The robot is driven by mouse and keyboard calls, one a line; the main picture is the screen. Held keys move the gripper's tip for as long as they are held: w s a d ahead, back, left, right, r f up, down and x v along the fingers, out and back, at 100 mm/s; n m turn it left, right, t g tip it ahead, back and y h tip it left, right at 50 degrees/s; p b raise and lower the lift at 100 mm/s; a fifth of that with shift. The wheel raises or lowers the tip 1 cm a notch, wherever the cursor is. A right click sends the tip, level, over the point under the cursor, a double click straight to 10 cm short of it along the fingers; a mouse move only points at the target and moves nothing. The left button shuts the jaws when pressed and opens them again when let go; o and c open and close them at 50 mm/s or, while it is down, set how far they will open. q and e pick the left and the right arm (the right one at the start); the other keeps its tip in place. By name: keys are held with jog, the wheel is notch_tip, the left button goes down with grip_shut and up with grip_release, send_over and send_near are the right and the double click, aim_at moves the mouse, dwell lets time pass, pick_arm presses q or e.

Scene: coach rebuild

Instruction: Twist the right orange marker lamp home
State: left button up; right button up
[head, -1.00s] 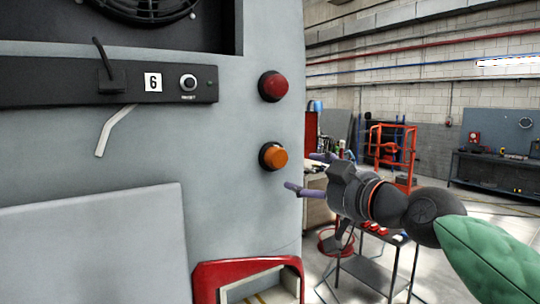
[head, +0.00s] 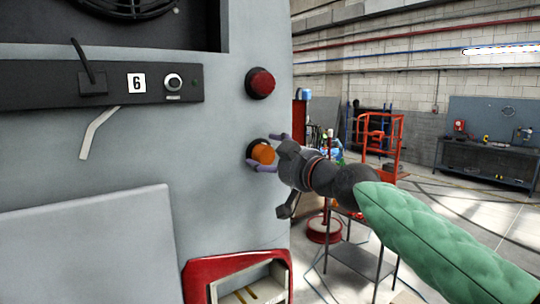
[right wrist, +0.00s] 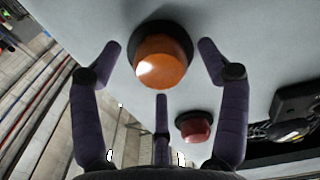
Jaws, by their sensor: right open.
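The orange marker lamp (head: 263,153) sits in a dark round base on the grey coach panel, below the red lamp (head: 260,83). My right gripper (head: 265,152) is open at the orange lamp, its purple fingers on either side of it in the head view. In the right wrist view the orange lamp (right wrist: 162,62) lies between the spread fingers of the gripper (right wrist: 160,70), with gaps to them. Whether the lamp is fully seated cannot be told. The red lamp (right wrist: 194,127) shows beyond the fingers in that view. My left gripper is not in view.
A black strip (head: 100,82) with a knob and a number 6 label runs along the panel. A bent grey handle (head: 98,132) hangs under it. A red-framed recess (head: 240,278) is below the lamp. A small table (head: 360,260) stands right of the coach.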

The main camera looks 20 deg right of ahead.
jog(key=c, duration=1.2)
jog(key=shift+m, duration=0.4)
jog(key=m, duration=0.2)
jog(key=shift+m, duration=0.4)
jog(key=m+p, duration=0.1)
jog(key=m, duration=0.1)
jog(key=shift+m, duration=0.4)
jog(key=m+p, duration=0.1)
jog(key=m, duration=0.4)
jog(key=shift+m, duration=0.4)
jog(key=o, duration=1.2)
